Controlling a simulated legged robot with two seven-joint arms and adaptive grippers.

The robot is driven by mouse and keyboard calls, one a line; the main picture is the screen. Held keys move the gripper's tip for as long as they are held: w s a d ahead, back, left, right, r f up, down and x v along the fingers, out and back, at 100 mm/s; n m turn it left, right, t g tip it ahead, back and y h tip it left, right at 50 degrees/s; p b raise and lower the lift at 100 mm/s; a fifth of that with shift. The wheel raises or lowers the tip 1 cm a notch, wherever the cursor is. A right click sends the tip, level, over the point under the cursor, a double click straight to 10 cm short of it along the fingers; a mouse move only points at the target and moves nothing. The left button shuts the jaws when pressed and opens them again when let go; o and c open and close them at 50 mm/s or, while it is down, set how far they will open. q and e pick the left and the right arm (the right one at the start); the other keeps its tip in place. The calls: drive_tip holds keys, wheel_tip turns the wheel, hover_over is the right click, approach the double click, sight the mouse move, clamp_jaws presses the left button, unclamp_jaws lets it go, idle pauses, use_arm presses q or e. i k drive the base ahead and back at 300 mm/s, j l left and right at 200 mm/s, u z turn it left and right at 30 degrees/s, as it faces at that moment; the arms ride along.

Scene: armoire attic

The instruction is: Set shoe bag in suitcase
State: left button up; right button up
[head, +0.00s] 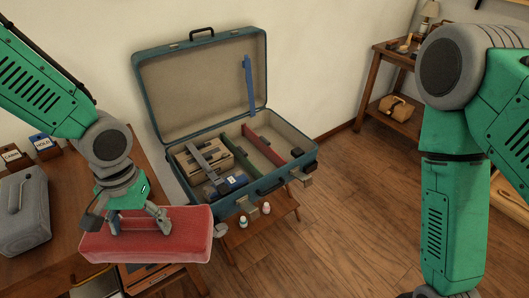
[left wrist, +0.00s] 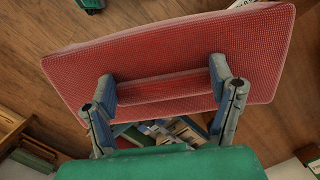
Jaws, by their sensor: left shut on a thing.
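A red mesh shoe bag (head: 165,238) hangs under my left gripper (head: 138,224) in the head view, left of and in front of the suitcase. In the left wrist view my left gripper (left wrist: 165,90) is shut on a raised fold of the shoe bag (left wrist: 210,50), with one finger on each side. The blue suitcase (head: 245,203) stands open, its lid upright against the wall. Red and green dividers cross its inside. Packed items lie in its left part. The right part looks bare. My right gripper is outside the head view; only my right arm shows.
The suitcase rests on a low wooden stand (head: 262,222) with two small bottles on its front shelf. A wooden table at left holds a grey case (head: 22,208) and small labelled boxes. A side table (head: 385,95) stands at the back right.

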sight(277, 147)
drive_tip(key=i+l+z, duration=0.2)
drive_tip(key=z, duration=0.3)
drive_tip(key=i+l+z, duration=0.1)
drive_tip(key=i+z, duration=0.15)
drive_tip(key=z, duration=0.2)
drive_tip(key=i+z, duration=0.25)
drive_tip(key=z, duration=0.25)
drive_tip(key=i+l+u, duration=0.1)
drive_tip(key=i, duration=0.35)
drive_tip(key=i+l+u, duration=0.1)
drive_tip(key=i, duration=0.3)
drive_tip(key=i+j+u, duration=0.15)
drive_tip(key=u, duration=0.3)
drive_tip(key=i+u, duration=0.6)
drive_tip(key=u, duration=0.25)
